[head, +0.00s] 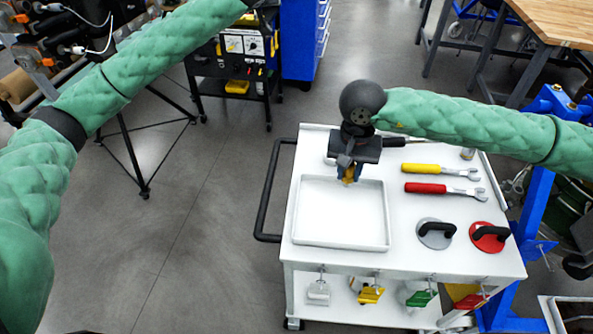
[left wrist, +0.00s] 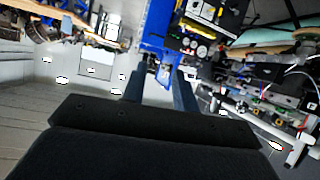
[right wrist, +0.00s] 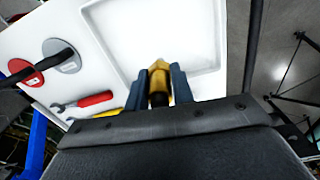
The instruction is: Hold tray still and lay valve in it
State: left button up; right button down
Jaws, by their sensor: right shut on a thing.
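The white tray (head: 340,246) lies flat on the white cart top at its left side, and it looks empty. It also shows in the right wrist view (right wrist: 180,35). My right gripper (head: 347,172) is over the far edge of the tray. It is shut on a yellow valve (right wrist: 159,78), whose dark lower part sits between the fingers. In the head view the valve (head: 349,177) shows below the gripper, partly hidden. My left gripper (left wrist: 158,88) is open and empty, pointing away from the cart. It is outside the head view; nothing holds the tray.
Right of the tray lie a yellow wrench (head: 425,168), a red wrench (head: 428,188), a grey disc (head: 436,233) and a red disc (head: 489,237) with black handles. The cart's black handle (head: 268,190) is at left. Several coloured valves hang below the front edge. Floor left of the cart is clear.

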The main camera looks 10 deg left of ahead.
pick_arm(q)
jog(key=s+d+f+g+h, duration=0.2)
jog(key=s+d+f+g, duration=0.4)
jog(key=s+d+f, duration=0.65)
jog(key=s+f+g+y, duration=0.1)
jog(key=s+f+g, duration=0.1)
jog(key=s+f, duration=0.45)
jog(key=s+f+m+g, duration=0.1)
jog(key=s+f+g, duration=0.25)
jog(key=s, duration=0.65)
jog(key=s+f+g+y, duration=0.1)
jog(key=s+f+g, duration=0.1)
jog(key=s+f, duration=0.45)
jog(key=shift+t, duration=0.25)
jog(key=f, duration=0.3)
jog(key=s+f, duration=0.1)
jog(key=f, duration=0.5)
jog(key=shift+s+d+f, duration=0.15)
jog(key=shift+s+d, duration=0.15)
jog(key=shift+d, duration=0.1)
grip_shut()
